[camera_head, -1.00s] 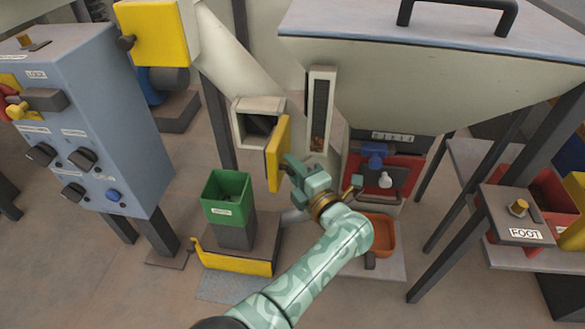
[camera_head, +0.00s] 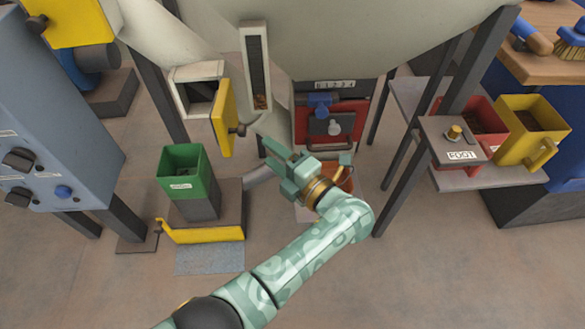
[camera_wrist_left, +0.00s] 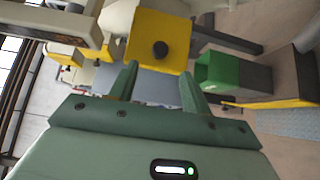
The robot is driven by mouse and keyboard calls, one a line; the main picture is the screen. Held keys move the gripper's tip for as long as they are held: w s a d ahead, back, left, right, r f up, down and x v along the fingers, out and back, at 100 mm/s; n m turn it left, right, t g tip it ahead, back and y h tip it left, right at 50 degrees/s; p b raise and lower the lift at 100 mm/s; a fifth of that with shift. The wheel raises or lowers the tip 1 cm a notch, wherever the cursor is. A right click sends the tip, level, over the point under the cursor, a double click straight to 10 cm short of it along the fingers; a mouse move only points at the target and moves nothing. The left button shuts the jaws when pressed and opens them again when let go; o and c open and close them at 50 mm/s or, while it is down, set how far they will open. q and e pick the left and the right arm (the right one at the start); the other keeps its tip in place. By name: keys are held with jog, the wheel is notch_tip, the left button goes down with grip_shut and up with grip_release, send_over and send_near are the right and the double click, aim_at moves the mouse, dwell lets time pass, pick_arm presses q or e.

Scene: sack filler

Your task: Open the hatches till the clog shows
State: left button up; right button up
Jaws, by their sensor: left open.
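A yellow hatch (camera_head: 227,117) with a dark knob (camera_head: 239,130) stands swung open at the right side of a square chute mouth (camera_head: 199,93). The mouth is dark inside; I cannot make out a clog in it. A second yellow hatch (camera_head: 68,20) is at the upper left. A red panel with a handle (camera_head: 331,123) is under the hopper and looks shut. My left gripper (camera_head: 277,163) is open and empty, to the right of and below the open hatch, apart from it. The left wrist view shows a yellow hatch (camera_wrist_left: 160,40) beyond the open fingers (camera_wrist_left: 158,78). My right gripper is out of view.
A green bin (camera_head: 183,175) stands on a stand with a yellow front edge below the chute. A blue-grey control cabinet (camera_head: 50,140) is at the left. The front floor is clear.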

pick_arm(q)
jog(key=b+v, duration=0.1)
jog(key=v, duration=0.4)
jog(key=shift+s+d+f, duration=0.1)
jog(key=shift+s+d, duration=0.1)
jog(key=shift+s, duration=0.1)
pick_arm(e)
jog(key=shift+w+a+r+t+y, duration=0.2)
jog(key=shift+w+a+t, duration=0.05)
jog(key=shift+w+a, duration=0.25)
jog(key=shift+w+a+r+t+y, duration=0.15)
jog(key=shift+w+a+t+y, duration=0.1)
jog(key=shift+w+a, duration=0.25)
